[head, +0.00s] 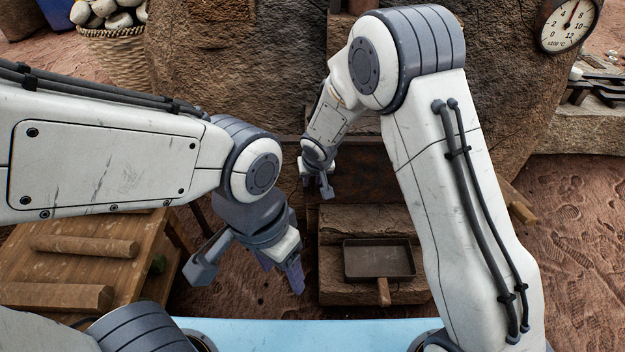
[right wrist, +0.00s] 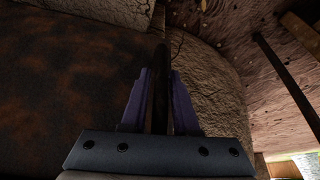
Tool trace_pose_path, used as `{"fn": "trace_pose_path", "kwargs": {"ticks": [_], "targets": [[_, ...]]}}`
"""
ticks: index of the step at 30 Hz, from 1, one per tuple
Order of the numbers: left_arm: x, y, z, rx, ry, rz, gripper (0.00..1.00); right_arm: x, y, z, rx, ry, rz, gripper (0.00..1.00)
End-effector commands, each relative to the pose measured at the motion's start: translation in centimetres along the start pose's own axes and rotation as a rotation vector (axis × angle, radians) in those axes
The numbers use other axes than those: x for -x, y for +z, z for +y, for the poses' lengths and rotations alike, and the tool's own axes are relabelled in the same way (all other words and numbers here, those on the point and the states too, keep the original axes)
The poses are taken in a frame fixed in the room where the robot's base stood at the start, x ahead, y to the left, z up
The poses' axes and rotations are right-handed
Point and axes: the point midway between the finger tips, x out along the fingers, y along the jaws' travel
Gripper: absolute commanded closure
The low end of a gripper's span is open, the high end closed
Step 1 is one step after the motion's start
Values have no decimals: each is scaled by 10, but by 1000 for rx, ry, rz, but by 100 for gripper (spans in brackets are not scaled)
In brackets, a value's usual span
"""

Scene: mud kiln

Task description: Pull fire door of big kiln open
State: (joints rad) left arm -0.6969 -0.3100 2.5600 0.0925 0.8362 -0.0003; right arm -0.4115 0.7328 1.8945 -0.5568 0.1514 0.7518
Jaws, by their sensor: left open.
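The big kiln (head: 240,70) is a rough brown mud body across the back. Its fire door (head: 365,175) is a dark rusty plate low on the front, partly hidden behind my right arm. It fills the left of the right wrist view (right wrist: 60,90). My right gripper (head: 326,194) is at the door's front. In the right wrist view its purple fingers (right wrist: 161,85) stand close on either side of a dark upright handle bar (right wrist: 160,62) and appear shut on it. I cannot tell whether the door is ajar. My left gripper (head: 283,277) is open and empty, pointing down, apart from the door.
A stone step (head: 350,222) below the door bears a dark pan (head: 378,262) with a wooden handle. A wooden bench (head: 60,262) stands at left. A basket of pale lumps (head: 118,55) is behind at left. A dial gauge (head: 568,24) is at upper right.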

Motion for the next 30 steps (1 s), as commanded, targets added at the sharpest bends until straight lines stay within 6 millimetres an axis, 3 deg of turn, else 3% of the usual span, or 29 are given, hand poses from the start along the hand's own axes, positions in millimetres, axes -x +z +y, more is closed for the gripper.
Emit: {"fn": "trace_pose_path", "kwargs": {"ticks": [2, 30], "targets": [[0, 0, 0, 0, 0, 0, 36, 0, 0, 0, 0, 0, 0, 100], [0, 0, 0, 0, 0, 0, 36, 0, 1, 0, 0, 1, -2, 100]]}}
